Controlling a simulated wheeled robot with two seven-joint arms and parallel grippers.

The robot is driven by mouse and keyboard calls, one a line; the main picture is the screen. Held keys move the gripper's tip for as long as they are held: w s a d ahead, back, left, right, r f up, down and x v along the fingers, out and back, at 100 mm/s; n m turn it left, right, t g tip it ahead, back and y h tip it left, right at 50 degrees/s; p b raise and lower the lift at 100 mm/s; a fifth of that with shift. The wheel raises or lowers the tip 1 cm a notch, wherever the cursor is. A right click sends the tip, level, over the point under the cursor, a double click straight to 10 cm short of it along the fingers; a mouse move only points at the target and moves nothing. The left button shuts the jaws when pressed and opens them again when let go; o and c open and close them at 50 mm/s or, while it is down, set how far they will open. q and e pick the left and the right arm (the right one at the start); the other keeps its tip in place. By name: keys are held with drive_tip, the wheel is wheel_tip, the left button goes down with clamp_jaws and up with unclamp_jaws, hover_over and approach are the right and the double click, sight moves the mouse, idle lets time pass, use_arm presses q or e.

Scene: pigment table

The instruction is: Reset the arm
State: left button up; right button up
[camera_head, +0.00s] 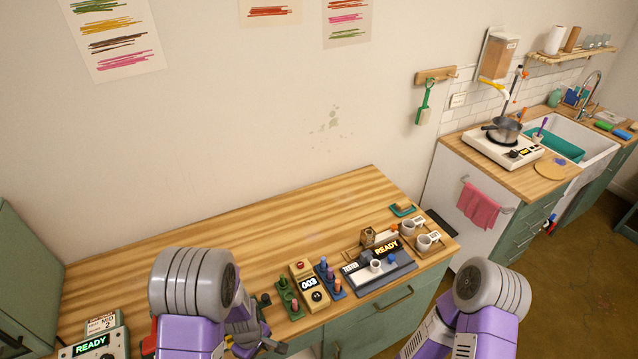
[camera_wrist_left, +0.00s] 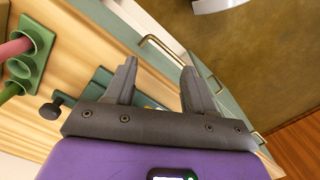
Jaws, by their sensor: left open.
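My left arm comes in low at the left front of the wooden table (camera_head: 200,235). Its dark gripper (camera_head: 262,330) is partly hidden by the arm in the head view. In the left wrist view the left gripper (camera_wrist_left: 158,72) has its two fingers well apart with nothing between them. The fingers are over the table's front edge, near a drawer handle (camera_wrist_left: 170,58). My right arm shows at the lower right of the head view, in front of the table, but its gripper is out of view.
A green rack (camera_head: 289,298), a box reading 003 (camera_head: 309,284), a blue rack (camera_head: 329,278) and a tester station (camera_head: 378,272) with cups stand right of my left gripper. A READY device (camera_head: 95,345) is at left. The table's back is clear.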

use_arm(q)
drive_tip(key=s+d+f+m+h+b, duration=0.2)
drive_tip(key=s+d+f+m+b, duration=0.1)
drive_tip(key=f, duration=0.6)
drive_tip(key=s+d+f+m+h+b, duration=0.2)
drive_tip(key=s+d+f+m+b, duration=0.1)
drive_tip(key=s+f+m+b, duration=0.3)
wheel_tip(320, 180, down, 4)
drive_tip(key=shift+s+d+r+t+b, duration=0.1)
drive_tip(key=shift+s+d+t+b, duration=0.35)
drive_tip(key=shift+b, duration=0.7)
use_arm(e)
wheel_tip(320, 180, down, 12)
